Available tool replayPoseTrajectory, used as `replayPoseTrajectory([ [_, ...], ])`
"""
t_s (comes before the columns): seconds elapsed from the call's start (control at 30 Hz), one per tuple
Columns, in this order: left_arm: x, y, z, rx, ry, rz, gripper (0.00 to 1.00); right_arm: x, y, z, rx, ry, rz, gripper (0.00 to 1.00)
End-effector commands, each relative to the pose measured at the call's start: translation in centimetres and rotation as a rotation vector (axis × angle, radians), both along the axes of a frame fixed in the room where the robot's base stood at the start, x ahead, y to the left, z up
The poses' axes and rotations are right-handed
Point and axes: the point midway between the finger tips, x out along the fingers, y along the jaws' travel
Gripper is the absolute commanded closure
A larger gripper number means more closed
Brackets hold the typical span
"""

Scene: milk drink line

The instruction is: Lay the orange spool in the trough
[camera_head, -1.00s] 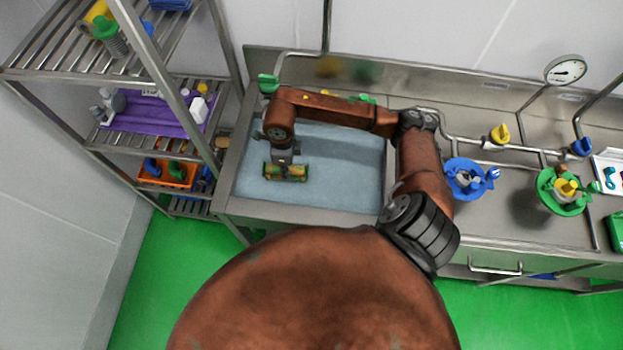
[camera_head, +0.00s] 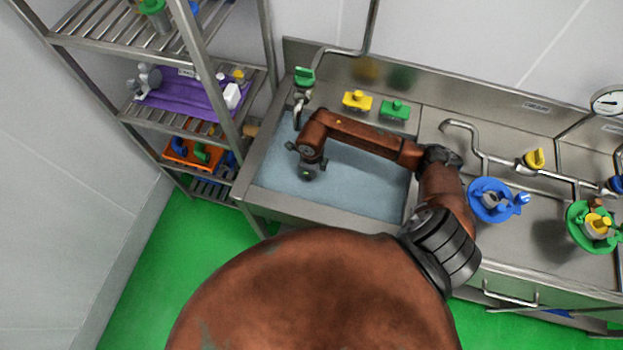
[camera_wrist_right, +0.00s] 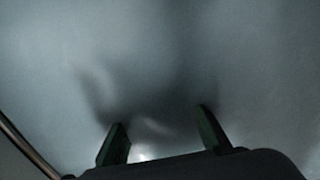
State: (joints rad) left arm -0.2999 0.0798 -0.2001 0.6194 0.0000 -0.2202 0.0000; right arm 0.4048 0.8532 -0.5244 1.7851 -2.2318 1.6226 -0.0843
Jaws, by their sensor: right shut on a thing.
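The trough (camera_head: 281,212) is a steel basin at the left end of the steel counter, filled with cloudy blue-grey liquid. My right gripper (camera_wrist_right: 160,140) is down in its left half; in the head view only the wrist shows above the liquid. In the right wrist view two green fingers stand apart with blurred grey and a small bright spot between them. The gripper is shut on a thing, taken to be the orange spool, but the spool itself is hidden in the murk. My left gripper is not in view.
A steel rack (camera_head: 190,125) stands left of the trough, holding a purple mat (camera_head: 185,95) and an orange tray (camera_head: 190,150). A green-handled tap (camera_head: 304,78) rises at the back left corner. Blue (camera_head: 492,200) and green (camera_head: 592,228) round fittings sit on the counter to the right.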

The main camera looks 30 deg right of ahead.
Motion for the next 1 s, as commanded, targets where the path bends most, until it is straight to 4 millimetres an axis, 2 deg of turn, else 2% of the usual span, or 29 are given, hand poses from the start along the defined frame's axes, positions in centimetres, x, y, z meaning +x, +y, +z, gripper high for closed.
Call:
replayPoseTrajectory([
  [0.23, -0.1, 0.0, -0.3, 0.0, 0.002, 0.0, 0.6, 0.0, 0.0, -0.3, 0.0, 0.0, 0.001, 1.0],
  [0.27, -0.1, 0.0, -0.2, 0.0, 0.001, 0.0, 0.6, 0.0, 0.0, -0.3, 0.0, 0.0, 0.001, 0.75],
  [0.5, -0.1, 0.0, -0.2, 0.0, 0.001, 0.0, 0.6, 0.0, 0.0, -0.2, 0.0, 0.0, 0.001, 0.6],
  [0.8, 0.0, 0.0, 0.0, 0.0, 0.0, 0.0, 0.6, 0.0, 0.0, 0.0, 0.0, 0.0, 0.0, 0.6],
  [0.87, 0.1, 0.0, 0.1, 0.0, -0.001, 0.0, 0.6, 0.1, 0.0, 0.5, 0.0, -0.001, 0.001, 0.6],
  [1.0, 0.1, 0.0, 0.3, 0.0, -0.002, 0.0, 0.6, 0.1, -0.1, 2.6, -0.002, -0.003, 0.002, 0.6],
])
